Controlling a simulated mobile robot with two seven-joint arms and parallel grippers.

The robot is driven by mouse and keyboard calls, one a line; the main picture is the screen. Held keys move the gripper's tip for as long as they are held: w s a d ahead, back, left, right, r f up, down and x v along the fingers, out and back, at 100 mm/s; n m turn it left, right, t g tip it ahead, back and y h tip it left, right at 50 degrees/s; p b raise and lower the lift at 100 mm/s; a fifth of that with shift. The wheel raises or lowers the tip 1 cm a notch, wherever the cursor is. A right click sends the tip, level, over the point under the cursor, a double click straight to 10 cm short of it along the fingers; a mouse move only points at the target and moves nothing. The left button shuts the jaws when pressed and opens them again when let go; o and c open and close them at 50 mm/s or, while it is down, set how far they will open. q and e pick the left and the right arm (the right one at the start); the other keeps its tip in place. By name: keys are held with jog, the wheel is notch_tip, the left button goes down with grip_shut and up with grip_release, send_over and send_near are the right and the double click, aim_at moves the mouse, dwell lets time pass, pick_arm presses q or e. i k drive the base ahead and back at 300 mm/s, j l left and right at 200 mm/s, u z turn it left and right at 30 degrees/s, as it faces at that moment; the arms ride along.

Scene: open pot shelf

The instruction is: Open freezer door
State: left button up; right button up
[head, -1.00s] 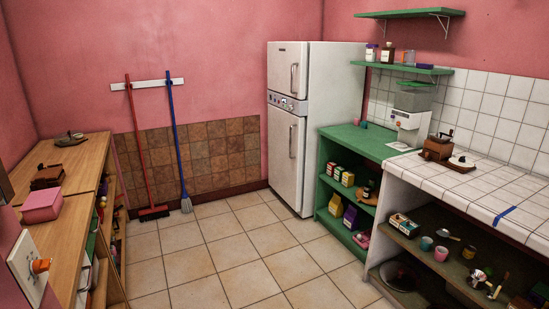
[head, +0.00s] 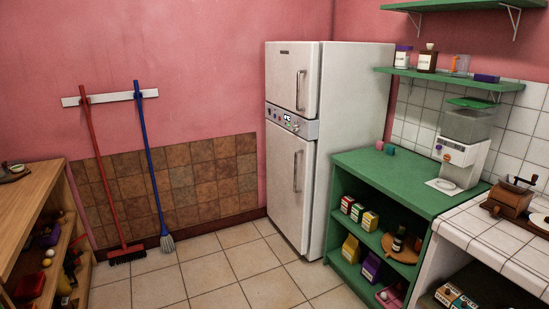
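A white two-door fridge-freezer (head: 345,140) stands against the pink back wall, a little right of the middle of the head view. Its upper, smaller freezer door (head: 284,82) is shut flush, with a vertical handle (head: 300,90) near its right edge. A control panel (head: 292,122) with knobs lies between the doors. The larger lower door (head: 285,185) is also shut, with its own vertical handle (head: 296,171) on the right. Neither of my grippers shows in the head view.
A green shelf unit (head: 375,176) with boxes stands close on the fridge's right. A white tiled counter (head: 500,245) is at front right, a wooden shelf (head: 30,210) at left. A red broom (head: 105,175) and blue mop (head: 152,165) hang left. The tiled floor (head: 215,268) before the fridge is clear.

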aim_at(293, 67)
jog(key=i, duration=1.7)
